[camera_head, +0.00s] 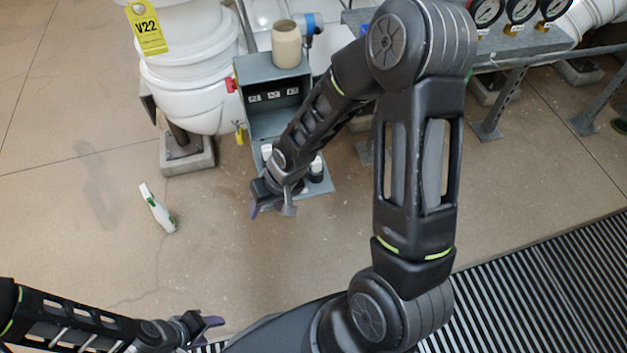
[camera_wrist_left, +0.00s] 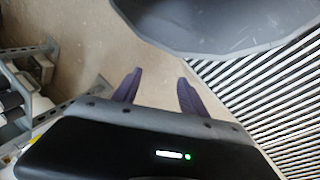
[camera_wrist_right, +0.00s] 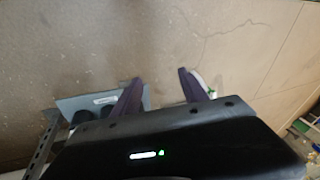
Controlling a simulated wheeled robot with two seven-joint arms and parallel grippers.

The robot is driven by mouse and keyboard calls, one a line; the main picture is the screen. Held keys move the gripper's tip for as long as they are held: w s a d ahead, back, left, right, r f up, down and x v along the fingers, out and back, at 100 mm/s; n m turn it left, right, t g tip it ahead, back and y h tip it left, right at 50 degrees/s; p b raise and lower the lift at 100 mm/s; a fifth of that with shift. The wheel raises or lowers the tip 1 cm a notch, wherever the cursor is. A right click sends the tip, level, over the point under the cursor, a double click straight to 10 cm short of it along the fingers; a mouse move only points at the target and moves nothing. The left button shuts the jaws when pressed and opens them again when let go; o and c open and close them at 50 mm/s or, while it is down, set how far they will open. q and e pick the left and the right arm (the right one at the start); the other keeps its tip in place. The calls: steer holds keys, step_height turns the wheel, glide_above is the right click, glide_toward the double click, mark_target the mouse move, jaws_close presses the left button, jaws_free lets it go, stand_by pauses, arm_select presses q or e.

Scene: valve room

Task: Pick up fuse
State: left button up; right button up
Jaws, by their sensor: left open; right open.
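A grey box (camera_head: 271,76) stands open by the white pipework, with a row of small labelled slots inside. On its low grey shelf (camera_head: 318,186), white-topped dark cylinders (camera_head: 316,166), which may be fuses, are partly hidden by my right arm. My right gripper (camera_head: 270,208) is open and empty at the shelf's front left. In the right wrist view, its fingers (camera_wrist_right: 160,88) point over bare floor, with the shelf (camera_wrist_right: 108,98) behind the left finger. My left gripper (camera_head: 212,333) is open and empty at the lower left; its fingers also show in the left wrist view (camera_wrist_left: 155,88).
A white and green bottle-like object (camera_head: 157,210) lies on the floor left of the box. A beige jar (camera_head: 286,44) stands on the box. A yellow V22 tag (camera_head: 147,29) hangs upper left. Gauges (camera_head: 521,10) sit upper right. A dark grating (camera_head: 540,290) covers the lower right.

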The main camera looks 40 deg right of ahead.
steer(key=w+d+t+h+b, duration=0.1)
steer(key=w+d+h+b, duration=0.1)
steer(key=w+d+b, duration=0.4)
steer(key=m+h+b, duration=0.2)
steer(key=b, duration=0.5)
glide_toward(316, 161)
step_height(316, 161, down, 3)
arm_select(q)
step_height(316, 161, down, 15)
steer(key=w, duration=0.1)
steer(key=shift+a, duration=0.45)
arm_select(e)
steer(key=shift+w+r+t, duration=0.1)
steer(key=shift+r+t, duration=0.1)
steer(key=shift+t, duration=0.1)
arm_select(q)
steer(key=shift+f, duration=0.1)
steer(key=shift+w+f+b, duration=0.1)
steer(key=shift+f+b, duration=0.25)
steer(key=shift+f, duration=0.2)
arm_select(e)
steer(key=shift+x, duration=1.35)
steer(key=shift+d, duration=0.1)
